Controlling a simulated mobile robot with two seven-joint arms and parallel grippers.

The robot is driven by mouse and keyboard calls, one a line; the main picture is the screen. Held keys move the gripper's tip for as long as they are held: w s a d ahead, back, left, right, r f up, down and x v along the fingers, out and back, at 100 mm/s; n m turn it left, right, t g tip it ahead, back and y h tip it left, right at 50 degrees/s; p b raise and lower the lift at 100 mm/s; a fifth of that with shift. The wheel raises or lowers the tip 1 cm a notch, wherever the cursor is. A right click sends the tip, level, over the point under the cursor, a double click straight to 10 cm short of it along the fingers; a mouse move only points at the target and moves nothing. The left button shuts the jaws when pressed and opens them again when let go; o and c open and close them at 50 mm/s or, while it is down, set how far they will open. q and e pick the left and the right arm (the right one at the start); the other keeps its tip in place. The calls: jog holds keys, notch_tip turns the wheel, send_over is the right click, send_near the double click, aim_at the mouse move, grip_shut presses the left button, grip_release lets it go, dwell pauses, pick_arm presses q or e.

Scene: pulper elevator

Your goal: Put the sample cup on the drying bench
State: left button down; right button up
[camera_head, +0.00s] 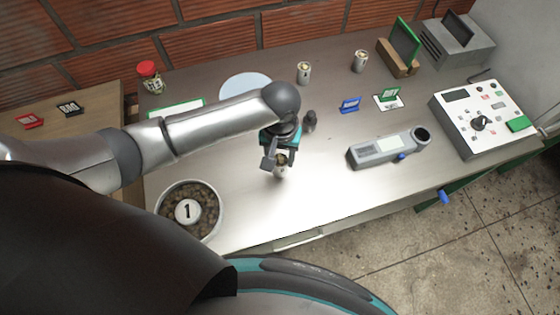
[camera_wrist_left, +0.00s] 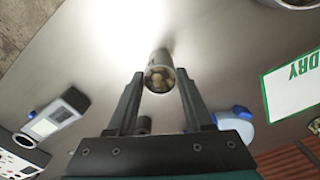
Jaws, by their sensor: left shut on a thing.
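The sample cup (camera_head: 281,168) is a small clear cup with pale beans in it. My left gripper (camera_head: 277,155) is shut on it over the middle of the grey-brown bench (camera_head: 320,190). In the left wrist view the cup (camera_wrist_left: 160,76) sits between the tips of the two dark fingers (camera_wrist_left: 160,84), its open end facing the camera. I cannot tell whether its base touches the bench. A green-bordered card (camera_head: 177,107) lies on the bench behind my arm; in the left wrist view this card (camera_wrist_left: 295,88) reads DRY. My right gripper is not in view.
A bowl of beans marked 1 (camera_head: 190,184) stands at the front left. A grey handheld meter (camera_head: 388,147) lies to the right, before a white control box (camera_head: 485,112). Two similar cups (camera_head: 304,72) (camera_head: 360,61) and a red-lidded jar (camera_head: 150,76) stand at the back. The front middle is clear.

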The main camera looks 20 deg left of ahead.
aim_at(280, 161)
pick_arm(q)
jog(key=shift+f, duration=1.3)
jog(key=shift+f, duration=0.15)
jog(key=shift+c, duration=1.5)
grip_release()
notch_tip(280, 161, up, 12)
jog(key=p, duration=0.2)
jog(key=shift+r, duration=0.2)
